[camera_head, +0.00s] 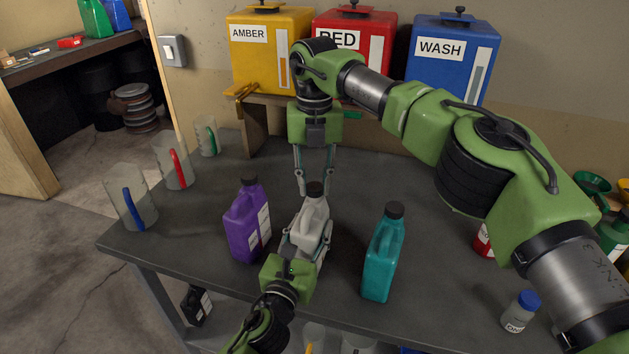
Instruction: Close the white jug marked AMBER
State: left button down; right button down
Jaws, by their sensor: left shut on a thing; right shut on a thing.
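The white jug (312,222) stands upright near the front middle of the grey table (190,235), with a black cap (315,188) at its top. No AMBER lettering is readable on it from here. My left gripper (307,236) comes from the front and is shut on the jug's body, one finger along each side. My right gripper (315,185) comes down from above and behind, shut on the black cap at the jug's neck. How far the cap is seated cannot be told. The lower jug is partly hidden by my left gripper.
A purple jug (245,225) stands close left and a teal jug (382,255) to the right. Clear measuring jugs (130,200) line the left edge. Yellow AMBER (262,65), red (378,30) and blue WASH (470,75) tanks stand behind. A small bottle (519,312) is front right.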

jog(key=m, duration=0.2)
jog(key=shift+m, duration=0.3)
jog(key=c, duration=1.6)
grip_release()
jog(key=shift+r, duration=0.1)
notch_tip(320, 180, up, 7)
jog(key=shift+r, duration=0.15)
pick_arm(q)
jog(key=c, duration=1.1)
grip_release()
